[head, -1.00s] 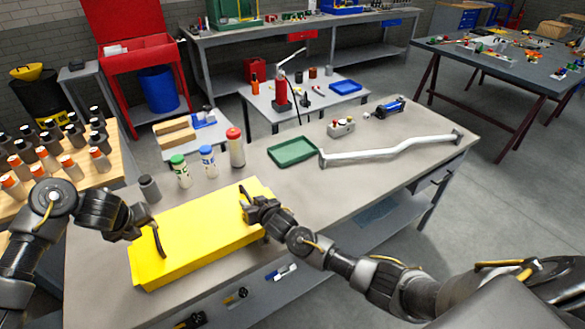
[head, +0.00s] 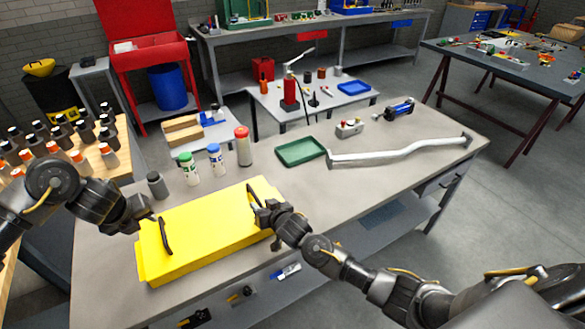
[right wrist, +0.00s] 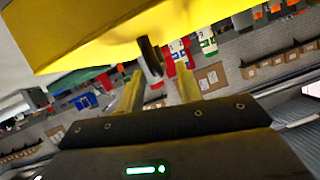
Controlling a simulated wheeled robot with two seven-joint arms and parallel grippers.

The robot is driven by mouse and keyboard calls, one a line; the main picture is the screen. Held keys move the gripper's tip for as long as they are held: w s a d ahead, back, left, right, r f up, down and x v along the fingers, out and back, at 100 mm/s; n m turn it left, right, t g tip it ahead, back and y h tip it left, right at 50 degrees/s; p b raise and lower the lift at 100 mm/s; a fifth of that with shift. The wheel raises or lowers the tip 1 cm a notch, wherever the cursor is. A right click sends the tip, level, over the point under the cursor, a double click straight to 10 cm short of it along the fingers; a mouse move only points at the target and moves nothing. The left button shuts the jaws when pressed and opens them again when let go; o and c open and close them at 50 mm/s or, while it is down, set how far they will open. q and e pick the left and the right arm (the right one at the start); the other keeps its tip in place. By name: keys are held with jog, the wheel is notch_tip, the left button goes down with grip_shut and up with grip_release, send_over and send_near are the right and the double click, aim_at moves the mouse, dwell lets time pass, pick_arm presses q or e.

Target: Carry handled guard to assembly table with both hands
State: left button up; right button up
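The yellow guard (head: 205,232) lies on the grey workbench (head: 400,180), with a dark handle near each end. My left gripper (head: 152,217) is at its left handle (head: 165,237); its fingers are too small and dark to tell open from shut. My right gripper (head: 260,206) is at its right handle (head: 252,194). In the right wrist view the yellow guard (right wrist: 110,30) fills the top. The dark handle (right wrist: 150,57) stands between the spread fingers of my right gripper (right wrist: 158,85), with gaps visible beside it.
A dark grey table (head: 500,65) with small parts stands at the back right. Open floor (head: 480,210) lies between it and the workbench.

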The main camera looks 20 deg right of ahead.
jog(key=v, duration=0.8)
jog(key=shift+s+r, duration=0.2)
jog(key=shift+s, duration=0.05)
